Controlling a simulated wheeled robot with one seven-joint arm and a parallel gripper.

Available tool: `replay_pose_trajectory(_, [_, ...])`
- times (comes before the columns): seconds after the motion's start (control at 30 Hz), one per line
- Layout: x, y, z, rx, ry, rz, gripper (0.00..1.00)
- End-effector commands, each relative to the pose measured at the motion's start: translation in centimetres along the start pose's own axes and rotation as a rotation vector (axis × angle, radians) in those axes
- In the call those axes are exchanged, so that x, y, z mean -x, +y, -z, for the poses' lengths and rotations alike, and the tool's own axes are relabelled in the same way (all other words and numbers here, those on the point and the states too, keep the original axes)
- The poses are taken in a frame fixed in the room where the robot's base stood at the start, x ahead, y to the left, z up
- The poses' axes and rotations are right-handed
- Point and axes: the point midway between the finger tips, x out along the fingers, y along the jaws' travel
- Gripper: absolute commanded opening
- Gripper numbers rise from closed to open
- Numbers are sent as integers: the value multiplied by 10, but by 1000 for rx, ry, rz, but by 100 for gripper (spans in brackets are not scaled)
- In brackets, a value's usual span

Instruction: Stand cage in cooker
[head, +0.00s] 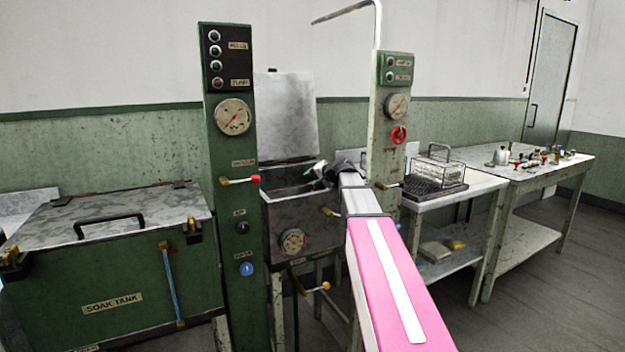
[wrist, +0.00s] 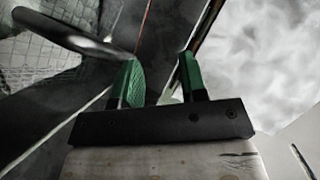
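My gripper (head: 318,174) is over the cooker's open top. In the wrist view my gripper (wrist: 160,80) is open, its two green fingers apart with nothing seen between them. A wire-mesh cage (wrist: 35,60) lies to the left there, and its curved metal handle (wrist: 62,34) runs up to the left finger; I cannot tell if they touch. This cage is hidden in the head view. Another wire cage (head: 440,172) with a handle stands on the right.
The soak tank (head: 110,275) with a closed, handled lid is on the left. The left post (head: 232,200) and right post (head: 392,150) flank the cooker closely. A dark rack (head: 425,190) is under the right cage. A table (head: 480,153) with small items stands beyond.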

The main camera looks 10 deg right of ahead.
Motion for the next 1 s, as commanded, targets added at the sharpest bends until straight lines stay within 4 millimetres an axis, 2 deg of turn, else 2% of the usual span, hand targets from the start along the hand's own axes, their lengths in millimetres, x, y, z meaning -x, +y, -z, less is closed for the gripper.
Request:
replay_pose_trajectory(0.23, [1, -2, 1, 0, -1, 0, 39])
replay_pose_trajectory(0.37, [5, -10, 5, 1, -1, 1, 39])
replay_pose_trajectory(0.8, [92, -10, 3, 0, 1, 0, 39])
replay_pose_trajectory(1.0, [117, -10, 4, 0, 0, -1, 39])
